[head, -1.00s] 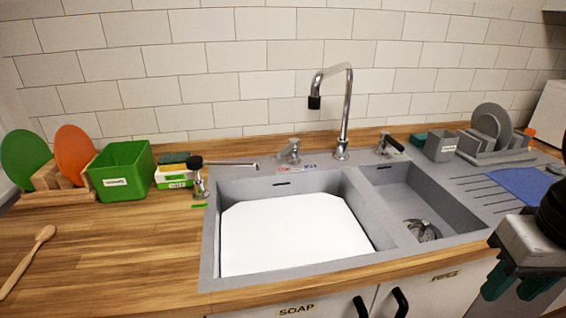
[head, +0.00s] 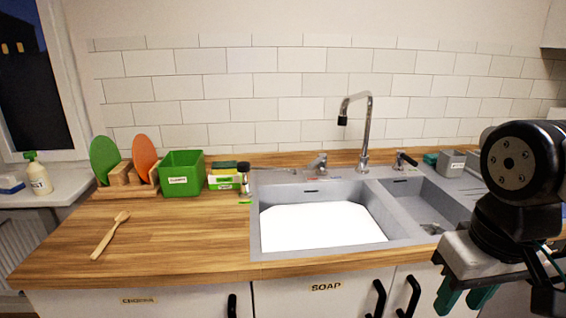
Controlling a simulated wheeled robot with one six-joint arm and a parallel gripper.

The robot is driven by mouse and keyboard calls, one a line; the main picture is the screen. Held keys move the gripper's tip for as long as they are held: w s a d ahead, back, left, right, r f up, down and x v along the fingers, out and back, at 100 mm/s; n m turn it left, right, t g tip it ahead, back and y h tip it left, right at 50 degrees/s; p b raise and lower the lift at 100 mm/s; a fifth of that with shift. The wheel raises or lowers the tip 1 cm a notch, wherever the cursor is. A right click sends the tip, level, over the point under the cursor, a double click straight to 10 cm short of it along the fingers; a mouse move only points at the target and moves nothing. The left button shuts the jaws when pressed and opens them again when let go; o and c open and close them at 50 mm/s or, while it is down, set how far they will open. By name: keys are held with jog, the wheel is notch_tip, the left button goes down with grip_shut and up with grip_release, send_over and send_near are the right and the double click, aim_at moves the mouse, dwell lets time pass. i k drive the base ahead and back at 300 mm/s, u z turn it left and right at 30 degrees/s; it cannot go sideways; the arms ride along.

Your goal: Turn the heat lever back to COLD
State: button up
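A chrome lever (head: 318,162) stands behind the large sink basin, left of the tall curved tap (head: 364,125). A small red and blue marking (head: 318,176) lies by its base; its words are too small to read. A second lever with a dark handle (head: 404,159) stands right of the tap. I cannot tell for certain which one is the heat lever, though the marking is beside the left one. My gripper (head: 467,298) hangs at the lower right, in front of the counter and well away from both levers. Its green fingers are apart, with nothing visible between them.
The grey double sink (head: 256,235) holds a white sheet-like surface in its large basin. A green bin (head: 181,173), a plate rack (head: 122,190) and a sponge stack stand at the back left. A wooden spoon (head: 110,236) lies on otherwise clear countertop. Cabinet handles (head: 380,298) protrude below.

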aim_at(322, 157)
jog(key=u, duration=0.05)
jog(key=i, duration=1)
